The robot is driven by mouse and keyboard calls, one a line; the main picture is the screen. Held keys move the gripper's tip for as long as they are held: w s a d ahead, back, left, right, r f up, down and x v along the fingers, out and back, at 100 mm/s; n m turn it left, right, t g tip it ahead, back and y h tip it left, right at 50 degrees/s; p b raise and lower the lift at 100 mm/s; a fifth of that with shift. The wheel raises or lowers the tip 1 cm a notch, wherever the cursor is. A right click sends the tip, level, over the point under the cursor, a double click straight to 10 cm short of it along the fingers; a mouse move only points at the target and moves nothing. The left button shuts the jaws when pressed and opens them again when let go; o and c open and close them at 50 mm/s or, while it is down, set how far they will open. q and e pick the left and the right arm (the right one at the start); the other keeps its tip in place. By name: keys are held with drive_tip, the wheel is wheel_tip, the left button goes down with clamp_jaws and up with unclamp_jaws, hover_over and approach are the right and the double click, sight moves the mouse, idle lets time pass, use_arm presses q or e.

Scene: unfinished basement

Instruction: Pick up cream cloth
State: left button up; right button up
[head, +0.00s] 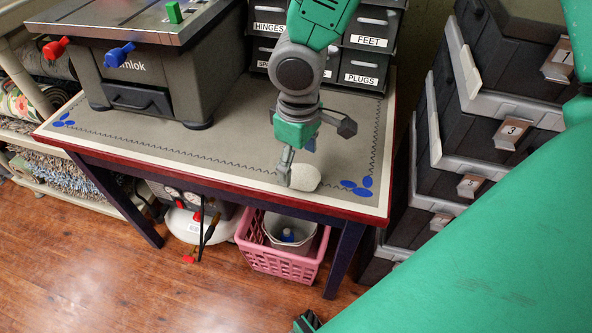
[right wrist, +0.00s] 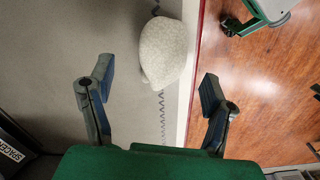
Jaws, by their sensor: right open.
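The cream cloth (head: 305,177) is a rounded, bunched pale lump on the grey mat of the worktable, close to its front edge. It also shows in the right wrist view (right wrist: 162,50), at the top centre. My right gripper (head: 316,147) is open just above it. In the head view one finger comes down in front of the cloth's left side, and the other is raised to the right. In the right wrist view the open fingers (right wrist: 156,78) are spread wide, with the cloth beyond the gap between them and nothing held.
The worktable (head: 225,187) has a red edge. A grey machine (head: 150,80) stands at its left, and labelled drawers (head: 371,43) stand behind. Stacked bins (head: 500,150) rise at the right. A pink basket (head: 282,262) sits below. The mat left of the cloth is clear.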

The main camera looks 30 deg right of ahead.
sight(298, 171)
drive_tip(key=f, duration=0.2)
drive_tip(key=f+b, duration=0.1)
drive_tip(key=f, duration=0.1)
drive_tip(key=shift+d, duration=0.2)
drive_tip(key=shift+a+r, duration=0.15)
drive_tip(key=shift+a, duration=0.35)
drive_tip(key=c, duration=1.1)
drive_tip(key=shift+d, duration=0.25)
